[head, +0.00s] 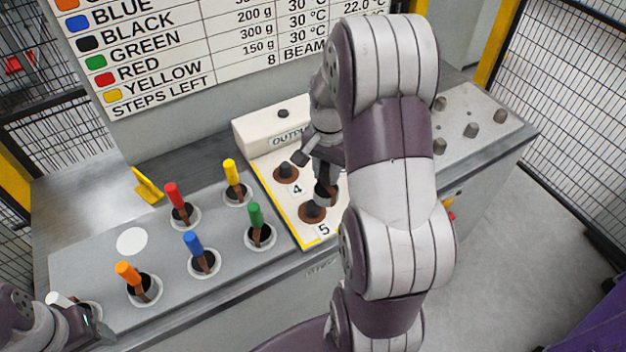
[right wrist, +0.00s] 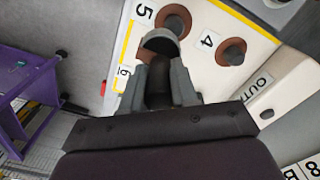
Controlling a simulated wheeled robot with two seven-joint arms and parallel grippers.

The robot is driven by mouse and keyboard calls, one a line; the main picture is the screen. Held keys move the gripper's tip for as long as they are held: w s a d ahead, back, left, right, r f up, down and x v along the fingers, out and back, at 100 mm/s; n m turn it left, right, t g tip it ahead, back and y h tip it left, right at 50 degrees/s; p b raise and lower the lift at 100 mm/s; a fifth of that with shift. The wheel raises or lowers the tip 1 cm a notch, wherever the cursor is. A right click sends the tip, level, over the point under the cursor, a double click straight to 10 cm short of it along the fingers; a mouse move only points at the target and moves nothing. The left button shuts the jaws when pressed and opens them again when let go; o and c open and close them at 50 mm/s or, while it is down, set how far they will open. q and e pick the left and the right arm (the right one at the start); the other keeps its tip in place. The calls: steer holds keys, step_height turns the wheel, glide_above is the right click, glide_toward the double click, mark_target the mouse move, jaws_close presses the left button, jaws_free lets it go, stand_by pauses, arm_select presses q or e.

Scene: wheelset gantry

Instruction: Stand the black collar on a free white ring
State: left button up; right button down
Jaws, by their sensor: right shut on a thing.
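My right gripper (head: 324,168) points down over the output plate and is shut on a dark piece, which looks like the black collar (head: 325,195). In the right wrist view the collar (right wrist: 158,72) sits between the fingers (right wrist: 160,90), with a rounded grey end beyond them. It is close to the brown disc at 5; I cannot tell whether they touch. A plain white ring (head: 132,241) on the grey panel is free. Other white rings hold dark cups with coloured handles. My left gripper (head: 92,326) is at the lower left edge, partly cut off, its jaws unclear.
Orange (head: 127,273), blue (head: 193,243), red (head: 174,195), green (head: 255,215) and yellow (head: 232,171) handles stand around the free ring. The output plate (head: 258,135) has brown discs at 4 (head: 287,175) and 5 (head: 312,212). A yellow bracket (head: 147,186) stands behind the panel.

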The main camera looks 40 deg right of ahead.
steer(key=s+d+r+p, duration=0.4)
steer(key=s+d+r, duration=0.1)
steer(key=r, duration=0.5)
steer(key=shift+d, duration=0.9)
stand_by(0.4)
